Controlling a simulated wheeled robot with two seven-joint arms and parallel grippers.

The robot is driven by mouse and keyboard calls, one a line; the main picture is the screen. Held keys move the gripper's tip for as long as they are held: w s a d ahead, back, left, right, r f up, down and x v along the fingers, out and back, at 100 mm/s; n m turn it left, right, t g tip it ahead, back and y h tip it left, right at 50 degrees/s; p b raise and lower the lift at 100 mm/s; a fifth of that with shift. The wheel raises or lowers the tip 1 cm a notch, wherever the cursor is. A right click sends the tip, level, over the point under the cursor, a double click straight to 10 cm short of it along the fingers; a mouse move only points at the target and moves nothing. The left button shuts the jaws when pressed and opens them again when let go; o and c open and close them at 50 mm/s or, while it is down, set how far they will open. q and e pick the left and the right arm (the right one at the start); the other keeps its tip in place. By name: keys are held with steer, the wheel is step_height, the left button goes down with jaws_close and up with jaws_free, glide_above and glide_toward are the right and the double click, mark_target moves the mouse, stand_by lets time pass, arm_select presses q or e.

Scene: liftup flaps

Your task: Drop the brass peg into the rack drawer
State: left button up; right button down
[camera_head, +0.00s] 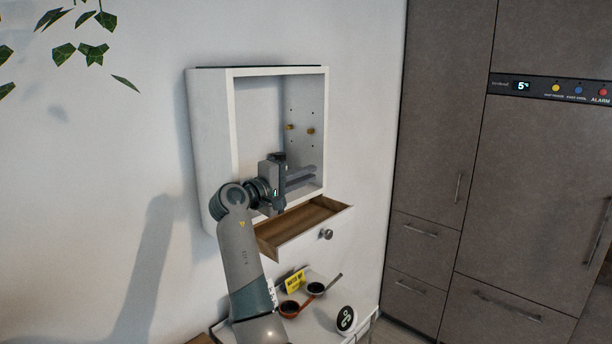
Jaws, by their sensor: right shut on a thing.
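A white rack (213,150) with an open front hangs on the wall. Two small brass pegs show on its inner right wall, a left one (290,128) and a right one (311,131), both apart from my gripper. The rack drawer (295,228) is pulled out below, with a bare wooden inside and a round knob (326,235). My right gripper (305,177) is at the rack's opening, above the drawer, its fingers pointing right. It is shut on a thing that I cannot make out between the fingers. My left gripper is not in view.
Below the drawer, a white surface (325,318) holds a yellow sign (294,281), two small handled cups (289,309) (315,289) and a round black-and-white object (346,319). Grey cabinets (435,130) stand at the right. Leaves (92,52) hang at the upper left.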

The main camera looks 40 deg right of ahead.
step_height(320, 180, down, 5)
steer(key=b, duration=0.3)
steer(key=shift+f, duration=0.1)
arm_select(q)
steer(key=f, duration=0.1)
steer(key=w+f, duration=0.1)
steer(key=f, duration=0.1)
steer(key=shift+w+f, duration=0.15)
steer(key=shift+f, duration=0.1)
arm_select(e)
steer(key=shift+f, duration=0.25)
steer(key=c, duration=1.7)
jaws_free()
steer(key=shift+c, duration=0.2)
arm_select(q)
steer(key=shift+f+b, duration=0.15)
steer(key=shift+b, duration=0.15)
arm_select(e)
steer(key=shift+r, duration=0.1)
